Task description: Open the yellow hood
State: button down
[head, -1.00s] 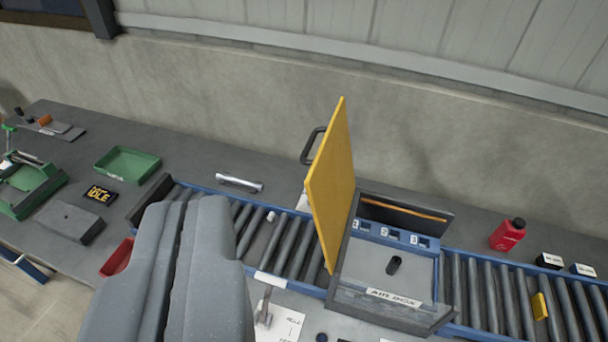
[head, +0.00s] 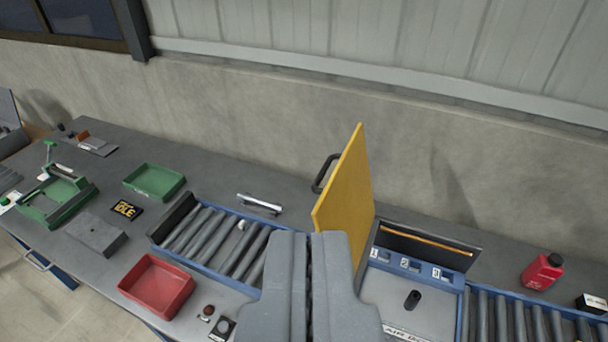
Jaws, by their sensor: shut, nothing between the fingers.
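The yellow hood (head: 346,196) stands raised, close to upright, at the left side of the grey box marked "AIR BOX" (head: 433,316). Its dark handle (head: 322,174) sticks out on the hood's far left side. The box's inside is uncovered and shows slots numbered 1, 2 and 3 (head: 411,264) and a small black peg (head: 412,299). My gripper (head: 309,240) is shut and empty, in front of the hood's lower left edge, and hides part of the hood's lower end and of the box's left side. I cannot tell whether it touches the hood.
A roller conveyor (head: 213,241) runs on both sides of the box. A red tray (head: 157,286) and a green tray (head: 154,181) lie to the left. A red bottle (head: 542,271) stands at the right. A concrete wall (head: 270,130) closes the back.

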aim_at(346, 204)
jog(key=i, duration=0.9)
